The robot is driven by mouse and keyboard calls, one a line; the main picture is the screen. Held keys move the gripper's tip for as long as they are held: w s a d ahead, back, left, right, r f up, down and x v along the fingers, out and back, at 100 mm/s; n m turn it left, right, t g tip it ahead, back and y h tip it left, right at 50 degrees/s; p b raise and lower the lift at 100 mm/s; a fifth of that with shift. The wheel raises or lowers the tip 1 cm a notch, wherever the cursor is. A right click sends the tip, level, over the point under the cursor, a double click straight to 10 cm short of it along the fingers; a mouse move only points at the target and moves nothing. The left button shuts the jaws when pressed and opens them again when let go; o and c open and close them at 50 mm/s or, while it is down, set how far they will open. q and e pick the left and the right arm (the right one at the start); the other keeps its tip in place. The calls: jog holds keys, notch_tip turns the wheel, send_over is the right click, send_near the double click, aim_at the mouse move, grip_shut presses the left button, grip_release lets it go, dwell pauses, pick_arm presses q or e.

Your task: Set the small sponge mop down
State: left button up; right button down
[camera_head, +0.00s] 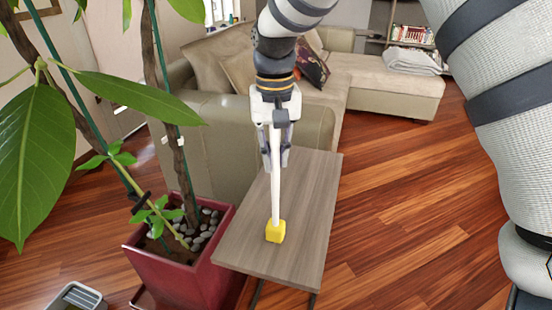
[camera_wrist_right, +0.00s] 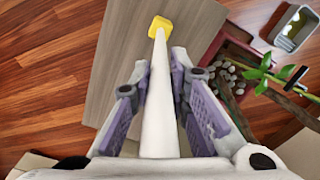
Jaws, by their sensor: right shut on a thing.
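The small sponge mop has a white stick handle (camera_head: 276,190) and a yellow sponge head (camera_head: 275,231). My right gripper (camera_head: 276,160) is shut on the upper part of the handle. The mop hangs near upright, sponge end down, over the front part of a small grey-brown wooden table (camera_head: 314,190). I cannot tell whether the sponge touches the tabletop. In the right wrist view the handle (camera_wrist_right: 160,100) runs between the two fingers to the yellow sponge (camera_wrist_right: 160,24), with the table (camera_wrist_right: 115,60) behind it. My left gripper is not in view.
A red planter (camera_head: 180,265) with a tall leafy plant stands against the table's left side. A beige sofa (camera_head: 390,85) with cushions is behind the table. A grey bin (camera_head: 76,297) is at the lower left. The wooden floor (camera_head: 420,200) to the right is clear.

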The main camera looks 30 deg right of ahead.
jog(key=shift+f, duration=0.3)
jog(key=c, duration=1.5)
grip_release()
jog(key=shift+f, duration=0.15)
jog(key=shift+c, duration=0.2)
notch_tip(320, 180, up, 12)
jog(key=shift+r, duration=0.15)
